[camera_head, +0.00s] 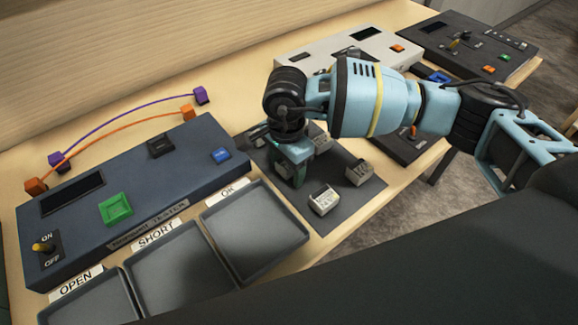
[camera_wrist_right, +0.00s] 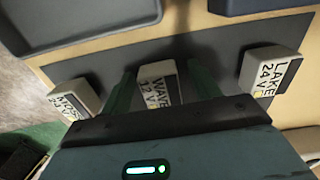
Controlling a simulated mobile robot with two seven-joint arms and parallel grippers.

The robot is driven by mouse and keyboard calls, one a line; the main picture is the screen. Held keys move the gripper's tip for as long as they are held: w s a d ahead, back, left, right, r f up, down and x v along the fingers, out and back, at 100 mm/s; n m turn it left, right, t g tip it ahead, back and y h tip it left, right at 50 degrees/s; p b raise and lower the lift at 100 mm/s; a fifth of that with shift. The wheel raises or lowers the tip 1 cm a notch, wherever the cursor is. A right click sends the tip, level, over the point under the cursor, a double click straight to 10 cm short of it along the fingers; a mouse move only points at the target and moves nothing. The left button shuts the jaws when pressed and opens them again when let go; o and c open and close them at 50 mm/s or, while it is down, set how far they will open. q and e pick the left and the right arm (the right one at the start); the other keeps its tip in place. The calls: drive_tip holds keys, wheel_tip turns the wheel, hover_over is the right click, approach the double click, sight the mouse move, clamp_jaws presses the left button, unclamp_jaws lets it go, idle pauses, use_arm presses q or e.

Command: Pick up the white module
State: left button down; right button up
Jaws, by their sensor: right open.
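Several whitish modules with black print stand on a dark mat (camera_head: 295,196). My right gripper (camera_head: 291,168) points down over the mat and is open. In the right wrist view its green fingers (camera_wrist_right: 163,90) are on either side of a white module marked WAVE 12 V (camera_wrist_right: 158,84). Its lower part is hidden by the gripper body. In the head view, other modules show at the near edge (camera_head: 323,199) and right (camera_head: 359,173). My left gripper is not in view.
Grey trays labelled OPEN (camera_head: 92,305), SHORT (camera_head: 178,272) and OK (camera_head: 254,235) lie along the table's front. A dark blue tester (camera_head: 135,180) stands behind them, with purple and orange leads. More consoles (camera_head: 475,45) stand at the back right, partly behind my arm.

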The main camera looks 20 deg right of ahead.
drive_tip(key=shift+c, duration=0.4)
drive_tip(key=c, duration=1)
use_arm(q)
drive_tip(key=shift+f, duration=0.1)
use_arm(e)
drive_tip(key=shift+r, duration=0.2)
drive_tip(key=shift+r, duration=0.5)
wheel_tip(320, 180, up, 2)
drive_tip(key=shift+r, duration=0.2)
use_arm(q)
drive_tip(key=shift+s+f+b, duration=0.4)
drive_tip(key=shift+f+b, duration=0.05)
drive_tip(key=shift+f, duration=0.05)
use_arm(e)
drive_tip(key=s+a, duration=0.1)
drive_tip(key=s, duration=0.4)
drive_tip(key=s+a+r, duration=0.1)
drive_tip(key=s, duration=0.4)
drive_tip(key=s+a, duration=0.1)
drive_tip(key=s, duration=0.4)
drive_tip(key=shift+s+a+r, duration=0.15)
drive_tip(key=shift+s+a, duration=0.15)
